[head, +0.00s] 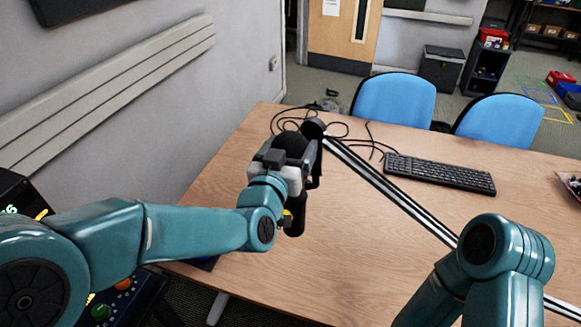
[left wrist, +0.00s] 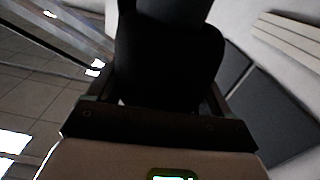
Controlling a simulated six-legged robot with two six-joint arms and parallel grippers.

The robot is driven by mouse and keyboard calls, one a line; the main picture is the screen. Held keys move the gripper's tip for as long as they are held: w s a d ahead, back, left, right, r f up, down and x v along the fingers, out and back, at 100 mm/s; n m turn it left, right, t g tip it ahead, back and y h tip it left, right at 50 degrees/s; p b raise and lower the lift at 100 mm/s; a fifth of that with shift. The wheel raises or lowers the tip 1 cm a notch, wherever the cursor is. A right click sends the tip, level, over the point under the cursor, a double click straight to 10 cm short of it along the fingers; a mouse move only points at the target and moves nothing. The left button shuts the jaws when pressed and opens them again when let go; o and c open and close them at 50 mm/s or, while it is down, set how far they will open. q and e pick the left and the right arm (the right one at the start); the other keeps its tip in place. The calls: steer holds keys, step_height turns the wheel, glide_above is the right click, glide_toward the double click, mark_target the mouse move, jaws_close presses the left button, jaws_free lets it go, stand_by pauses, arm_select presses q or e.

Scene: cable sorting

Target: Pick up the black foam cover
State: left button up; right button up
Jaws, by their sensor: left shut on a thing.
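The black foam cover (head: 290,144) shows in the head view as a dark rounded shape at the end of my left gripper (head: 294,154), above the far left part of the table. My left gripper is shut on it. In the left wrist view the black foam cover (left wrist: 168,62) fills the upper middle between the fingers, dark and with little detail. Its lower part is hidden by the gripper body. My right arm comes in at the bottom right of the head view, but its gripper is out of the picture.
A wooden table (head: 235,170) holds loose black cables (head: 284,118) at its far left and a black keyboard (head: 440,173). A silver strip (head: 385,183) runs diagonally across it. Two blue chairs (head: 394,99) stand behind. A grey wall is at left.

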arm_select(q)
step_height(320, 180, up, 12)
steer(key=shift+r+p, duration=0.1)
steer(key=shift+p, duration=0.4)
steer(key=shift+r, duration=0.6)
step_height(320, 180, up, 9)
steer(key=p, duration=0.9)
steer(key=shift+r, duration=0.15)
